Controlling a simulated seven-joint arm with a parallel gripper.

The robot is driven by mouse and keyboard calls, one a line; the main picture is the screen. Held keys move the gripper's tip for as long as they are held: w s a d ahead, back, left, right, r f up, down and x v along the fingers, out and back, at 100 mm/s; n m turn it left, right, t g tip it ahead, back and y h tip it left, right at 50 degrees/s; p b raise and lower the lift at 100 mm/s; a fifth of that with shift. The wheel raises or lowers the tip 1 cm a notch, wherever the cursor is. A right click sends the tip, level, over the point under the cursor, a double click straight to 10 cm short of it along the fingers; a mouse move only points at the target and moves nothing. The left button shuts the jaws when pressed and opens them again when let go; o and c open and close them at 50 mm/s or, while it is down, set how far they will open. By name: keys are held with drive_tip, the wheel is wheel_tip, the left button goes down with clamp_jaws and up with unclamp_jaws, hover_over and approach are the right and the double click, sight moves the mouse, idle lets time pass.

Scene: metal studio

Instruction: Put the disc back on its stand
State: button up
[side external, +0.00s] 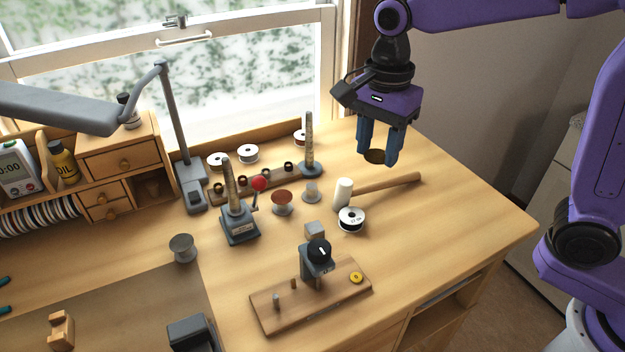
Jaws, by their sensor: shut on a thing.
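A small dark brass-brown disc (375,156) is between the fingertips of my gripper (379,154). The blue fingers point down and are shut on it, above the right part of the bench. Which item is the disc's stand is not certain. A wooden board (341,300) at the front carries short pegs, a small yellow disc (356,278) and a grey device with a black knob (319,251). A grey base with a tapered upright rod (238,222) stands left of it, and a similar one (310,166) stands further back. The held disc is apart from all of these.
A white-headed mallet (343,192) lies below my gripper, its handle (390,184) pointing right. Spools (351,219) stand nearby. A lamp (180,140) and drawers (122,160) fill the left back. The bench's right front (460,220) is clear.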

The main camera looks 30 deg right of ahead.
drive_tip(key=w+a+f, duration=0.4)
drive_tip(key=w, duration=0.4)
hover_over(311, 185)
drive_tip(key=f, duration=0.5)
drive_tip(key=shift+s+d, duration=0.2)
drive_tip(key=shift+s, duration=0.1)
drive_tip(key=shift+w+a+f, duration=0.1)
drive_tip(key=shift+w+f, duration=0.1)
drive_tip(key=shift+f, duration=1.65)
drive_tip(key=shift+f, duration=0.2)
drive_tip(key=o, duration=1)
drive_tip(key=shift+o, duration=0.2)
drive_tip(key=shift+r, duration=0.1)
